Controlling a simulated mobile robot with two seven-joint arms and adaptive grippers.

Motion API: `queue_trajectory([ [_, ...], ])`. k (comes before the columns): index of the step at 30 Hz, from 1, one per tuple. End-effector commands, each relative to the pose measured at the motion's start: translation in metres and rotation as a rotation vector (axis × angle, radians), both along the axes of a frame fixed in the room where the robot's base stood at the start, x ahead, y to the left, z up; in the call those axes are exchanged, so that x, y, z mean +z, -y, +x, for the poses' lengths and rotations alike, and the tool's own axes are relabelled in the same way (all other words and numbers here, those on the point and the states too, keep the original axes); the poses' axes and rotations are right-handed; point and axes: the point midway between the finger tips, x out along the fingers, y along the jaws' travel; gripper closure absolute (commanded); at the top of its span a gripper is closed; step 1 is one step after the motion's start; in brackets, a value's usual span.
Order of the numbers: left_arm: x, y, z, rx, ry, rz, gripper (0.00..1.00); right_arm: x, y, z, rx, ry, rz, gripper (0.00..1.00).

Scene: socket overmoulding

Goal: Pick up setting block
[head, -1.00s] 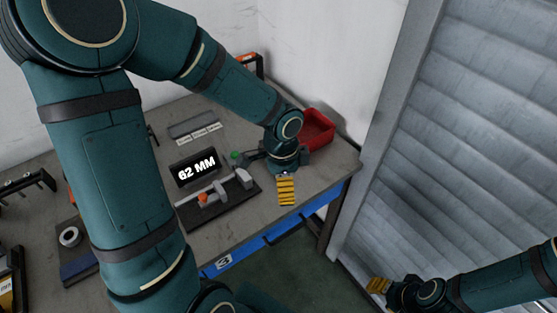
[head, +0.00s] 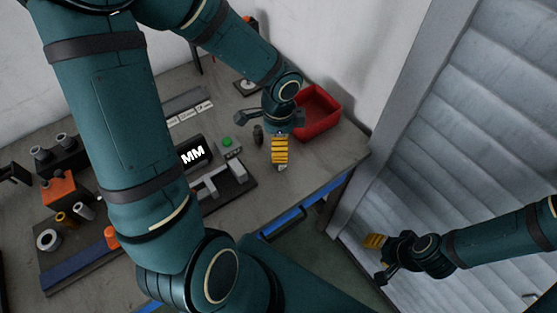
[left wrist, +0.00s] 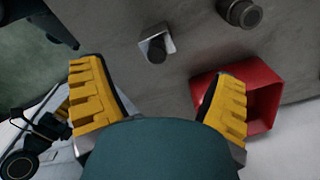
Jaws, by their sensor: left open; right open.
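A small light metal block with a dark round knob, which looks like the setting block (left wrist: 170,41), stands on the grey bench in the left wrist view. In the head view only a small part of the setting block (head: 282,168) shows beneath the fingertips. My left gripper (head: 280,157) points down over it, open and empty. In the left wrist view the yellow fingers of the left gripper (left wrist: 163,76) are wide apart, with the block ahead of the gap, nearer the upper edge. My right gripper (head: 374,242) is open and empty, away from the bench near the shutter.
A red bin (head: 318,110) stands close behind the left gripper, and a dark cylinder (head: 258,134) stands just left of it. Bare bench (head: 325,158) lies to the right.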

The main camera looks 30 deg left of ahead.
Motion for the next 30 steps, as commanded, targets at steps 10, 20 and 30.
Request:
queue_trajectory([
  [10,-0.034,0.0,-0.001,0.001,0.001,-0.001,0.13,-0.014,0.0,0.002,0.0,0.005,-0.001,0.53],
  [20,-0.077,0.001,-0.005,0.001,0.0,-0.001,0.13,-0.035,0.001,0.006,-0.002,0.015,-0.002,0.53],
  [30,-0.081,0.001,-0.004,0.001,0.001,0.0,0.17,-0.035,0.001,0.007,-0.003,0.017,-0.003,0.53],
])
